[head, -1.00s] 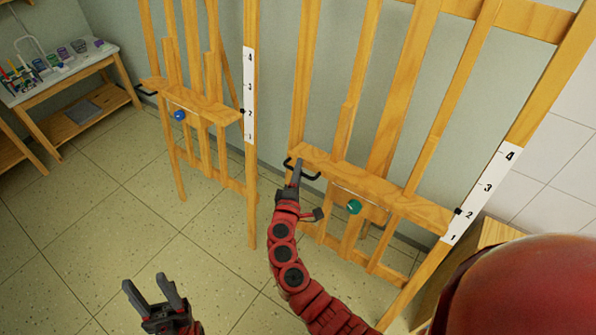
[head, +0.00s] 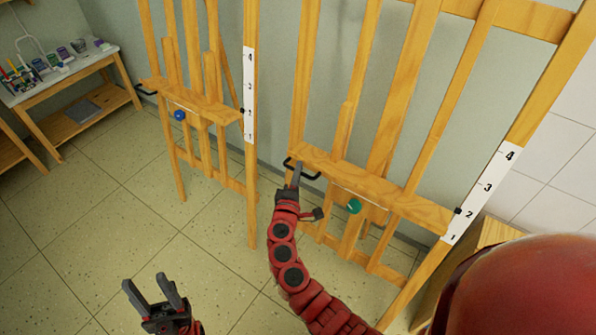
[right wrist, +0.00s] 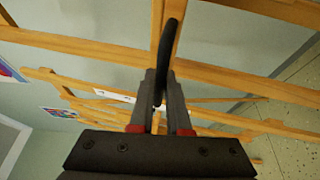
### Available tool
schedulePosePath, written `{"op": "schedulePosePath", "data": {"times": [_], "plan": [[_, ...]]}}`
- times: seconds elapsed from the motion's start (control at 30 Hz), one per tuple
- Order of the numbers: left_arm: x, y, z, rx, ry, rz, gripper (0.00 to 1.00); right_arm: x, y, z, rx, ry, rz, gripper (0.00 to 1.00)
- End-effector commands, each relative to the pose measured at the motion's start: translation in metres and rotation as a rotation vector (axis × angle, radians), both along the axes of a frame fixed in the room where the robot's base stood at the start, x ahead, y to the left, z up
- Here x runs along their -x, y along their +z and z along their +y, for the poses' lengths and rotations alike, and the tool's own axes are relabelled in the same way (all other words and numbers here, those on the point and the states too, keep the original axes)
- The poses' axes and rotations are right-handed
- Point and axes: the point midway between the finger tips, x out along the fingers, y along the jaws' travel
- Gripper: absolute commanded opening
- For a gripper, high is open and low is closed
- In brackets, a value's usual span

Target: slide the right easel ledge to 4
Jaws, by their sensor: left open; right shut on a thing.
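The right easel's wooden ledge (head: 405,203) has a black pointer (head: 459,211) beside the 2 on its white number strip (head: 489,187). A green knob (head: 354,206) sits under the ledge's front. A black loop handle (head: 312,176) sticks out at the ledge's left end. My right gripper (head: 297,172) is shut on this handle. In the right wrist view the dark handle (right wrist: 168,42) runs between the fingers (right wrist: 160,95), which partly hide it. My left gripper (head: 150,288) is open and empty, low above the floor at the left.
The left easel (head: 205,107), with a blue knob (head: 179,115) and its own number strip, stands left of my right arm. A small table (head: 75,72) with art supplies is at the far left. A wooden cabinet (head: 492,233) stands behind the right easel. Floor at the left is clear.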

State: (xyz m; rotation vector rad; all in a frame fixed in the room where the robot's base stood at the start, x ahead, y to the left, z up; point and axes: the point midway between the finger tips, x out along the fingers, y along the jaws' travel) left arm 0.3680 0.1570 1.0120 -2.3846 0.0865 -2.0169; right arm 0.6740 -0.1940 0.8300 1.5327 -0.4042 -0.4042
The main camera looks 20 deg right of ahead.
Motion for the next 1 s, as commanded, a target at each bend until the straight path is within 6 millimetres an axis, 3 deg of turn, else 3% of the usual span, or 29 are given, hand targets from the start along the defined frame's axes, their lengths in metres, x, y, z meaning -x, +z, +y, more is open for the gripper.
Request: {"op": "schedulePosePath", "data": {"times": [0.73,0.87,1.0], "plan": [[0.000,0.001,0.000,0.000,0.000,0.000,0.50,0.000,0.002,0.000,0.000,0.001,0.001,0.00],[0.000,0.010,0.000,0.000,0.000,0.000,0.50,-0.001,0.015,-0.001,0.001,0.001,-0.002,0.00],[0.000,0.029,0.000,0.000,0.000,0.000,0.50,-0.005,0.046,-0.005,0.003,0.002,-0.006,0.00]]}}
